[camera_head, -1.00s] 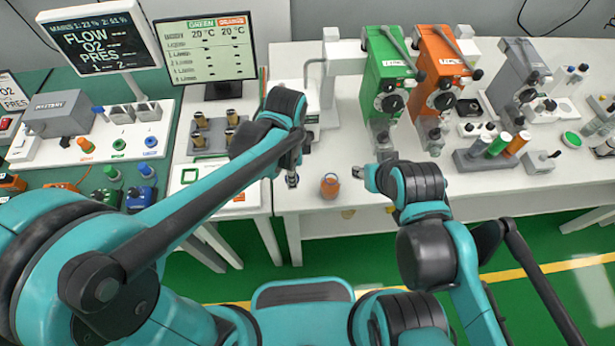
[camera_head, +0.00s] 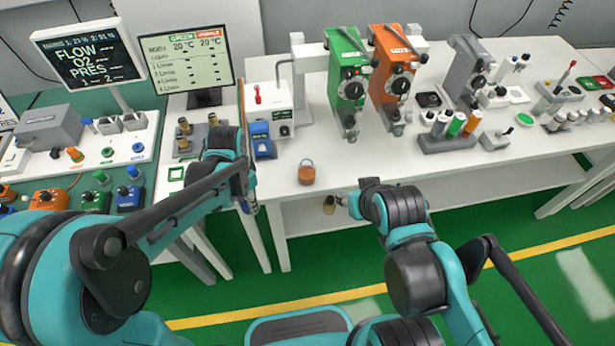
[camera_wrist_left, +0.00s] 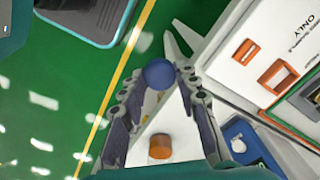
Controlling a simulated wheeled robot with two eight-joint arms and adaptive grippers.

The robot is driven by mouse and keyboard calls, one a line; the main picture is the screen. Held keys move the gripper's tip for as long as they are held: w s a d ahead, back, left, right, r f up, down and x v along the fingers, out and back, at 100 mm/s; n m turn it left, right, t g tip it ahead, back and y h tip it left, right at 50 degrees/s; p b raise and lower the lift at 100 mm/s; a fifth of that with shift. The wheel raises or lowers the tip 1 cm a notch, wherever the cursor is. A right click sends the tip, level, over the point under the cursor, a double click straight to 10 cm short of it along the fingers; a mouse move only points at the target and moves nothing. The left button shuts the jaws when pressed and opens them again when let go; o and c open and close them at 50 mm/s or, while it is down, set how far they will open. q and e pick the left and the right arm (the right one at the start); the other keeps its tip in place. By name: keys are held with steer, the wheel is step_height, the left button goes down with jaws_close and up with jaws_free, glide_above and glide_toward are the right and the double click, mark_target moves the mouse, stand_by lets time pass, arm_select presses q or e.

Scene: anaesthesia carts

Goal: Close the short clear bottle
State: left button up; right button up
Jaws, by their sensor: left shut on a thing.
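A short bottle (camera_head: 306,174) with orange-brown contents stands upright near the front edge of the white table. A ring-like rim shows at its top; I see no cap on it. In the left wrist view, the orange bottle (camera_wrist_left: 160,147) lies beyond my fingers. My left gripper (camera_head: 250,206) is left of the bottle, by the table's front left corner. In the left wrist view its fingers (camera_wrist_left: 160,90) are shut on a round blue cap (camera_wrist_left: 158,74). My right gripper (camera_head: 347,200) is right of the bottle and lower, by the front edge; its fingers are too small to read.
A blue device (camera_head: 262,140) and a white box (camera_head: 270,112) stand behind the bottle. Green (camera_head: 348,85) and orange (camera_head: 393,85) vaporizers stand farther back. The tabletop right of the bottle is clear.

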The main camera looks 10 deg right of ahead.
arm_select(q)
steer(key=w+a+f+n, duration=0.2)
steer(key=a+f+n, duration=0.2)
steer(key=a+n, duration=0.5)
steer(key=shift+a+f+n+b, duration=0.3)
steer(key=shift+a+f+b, duration=0.1)
steer(key=shift+a, duration=0.1)
